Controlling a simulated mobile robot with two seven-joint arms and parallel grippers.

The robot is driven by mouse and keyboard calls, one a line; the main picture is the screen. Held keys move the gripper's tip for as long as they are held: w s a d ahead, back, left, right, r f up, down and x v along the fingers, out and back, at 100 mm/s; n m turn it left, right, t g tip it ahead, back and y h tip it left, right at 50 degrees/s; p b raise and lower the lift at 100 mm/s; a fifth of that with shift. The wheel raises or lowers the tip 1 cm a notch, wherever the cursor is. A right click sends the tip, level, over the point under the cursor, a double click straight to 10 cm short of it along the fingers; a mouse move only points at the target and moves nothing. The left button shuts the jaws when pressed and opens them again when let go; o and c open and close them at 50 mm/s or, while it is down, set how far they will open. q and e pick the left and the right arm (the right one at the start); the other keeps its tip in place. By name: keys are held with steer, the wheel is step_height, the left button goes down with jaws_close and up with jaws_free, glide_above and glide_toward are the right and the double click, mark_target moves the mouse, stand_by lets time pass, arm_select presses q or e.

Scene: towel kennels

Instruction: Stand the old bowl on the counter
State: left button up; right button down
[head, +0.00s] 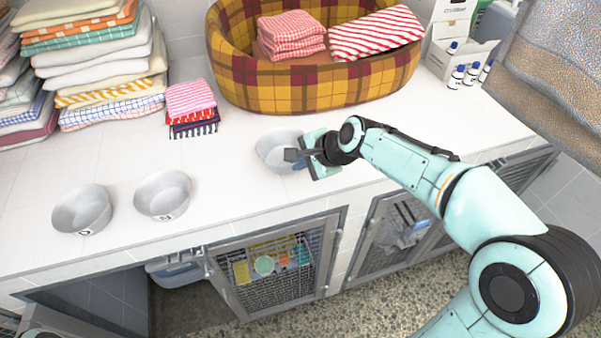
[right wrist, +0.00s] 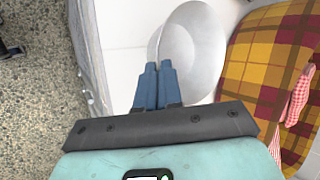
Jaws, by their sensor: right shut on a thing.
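Three pale grey bowls show in the head view. One bowl (head: 273,147) is at my right gripper (head: 292,155), in front of the plaid basket. The gripper is shut on its near rim; in the right wrist view the closed blue fingers (right wrist: 155,85) reach over the edge of the bowl (right wrist: 197,50). The bowl looks upright, on or just above the white counter (head: 240,195); I cannot tell which. A second bowl (head: 163,194) and a third bowl (head: 82,209), each with a dark mark on the front, stand at the left. My left gripper is not visible.
A plaid basket (head: 290,92) with folded towels stands behind. Towel stacks (head: 95,65) and small folded cloths (head: 190,105) are at the left. Small bottles (head: 463,77) and boxes are at the back right. Wire kennel doors (head: 272,272) are below the counter's front edge.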

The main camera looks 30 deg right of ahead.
step_height(320, 180, down, 4)
steer(key=shift+r+b, duration=0.1)
steer(key=shift+b, duration=0.25)
steer(key=shift+f, duration=0.25)
steer(key=c, duration=1.3)
jaws_free()
steer(key=shift+r, duration=0.1)
